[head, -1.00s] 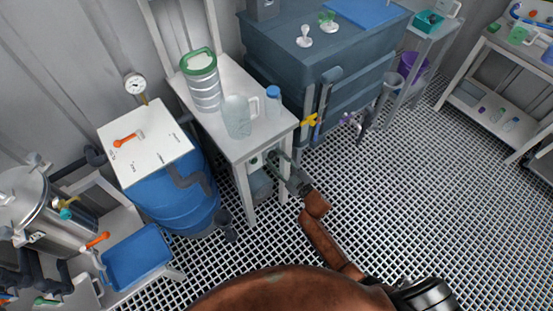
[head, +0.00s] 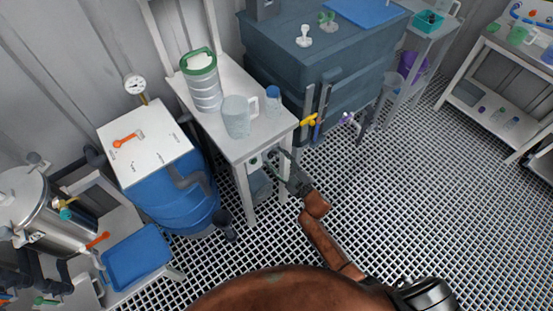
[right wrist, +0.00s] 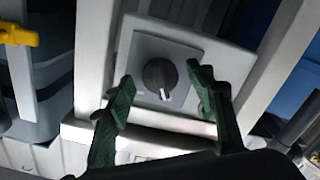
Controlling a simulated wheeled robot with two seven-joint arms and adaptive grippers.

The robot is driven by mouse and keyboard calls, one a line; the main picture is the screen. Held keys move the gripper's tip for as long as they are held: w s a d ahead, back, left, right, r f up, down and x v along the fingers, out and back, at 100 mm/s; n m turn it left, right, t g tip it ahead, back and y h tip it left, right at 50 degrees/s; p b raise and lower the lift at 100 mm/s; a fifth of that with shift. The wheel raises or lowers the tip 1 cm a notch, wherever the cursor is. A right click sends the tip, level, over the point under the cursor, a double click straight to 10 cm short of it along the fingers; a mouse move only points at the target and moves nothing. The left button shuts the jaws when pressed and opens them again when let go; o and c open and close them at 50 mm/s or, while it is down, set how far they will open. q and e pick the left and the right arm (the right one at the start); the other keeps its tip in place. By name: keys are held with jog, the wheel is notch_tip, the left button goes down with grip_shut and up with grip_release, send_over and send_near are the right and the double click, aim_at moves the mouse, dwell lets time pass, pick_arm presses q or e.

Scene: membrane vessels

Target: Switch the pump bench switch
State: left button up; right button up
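The pump bench switch (right wrist: 160,76) is a dark round knob with a pale pointer mark, set on a grey box in the right wrist view. The mark points to the lower right. My right gripper (right wrist: 157,82) is open, with one green finger on each side of the knob and a visible gap to it. In the head view my right gripper (head: 271,160) is at the front of the white bench (head: 251,141), below its top; the knob cannot be made out there. My left gripper is not in view.
A jug (head: 236,117), a green-lidded container (head: 203,82) and a blue-capped bottle (head: 273,97) stand on the bench top. A blue drum (head: 179,205) is to the left. A grey-blue tank (head: 285,62) with a yellow valve handle (head: 309,119) is to the right. The grated floor at right is open.

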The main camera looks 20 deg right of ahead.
jog(key=v, duration=1.2)
dwell(0.5)
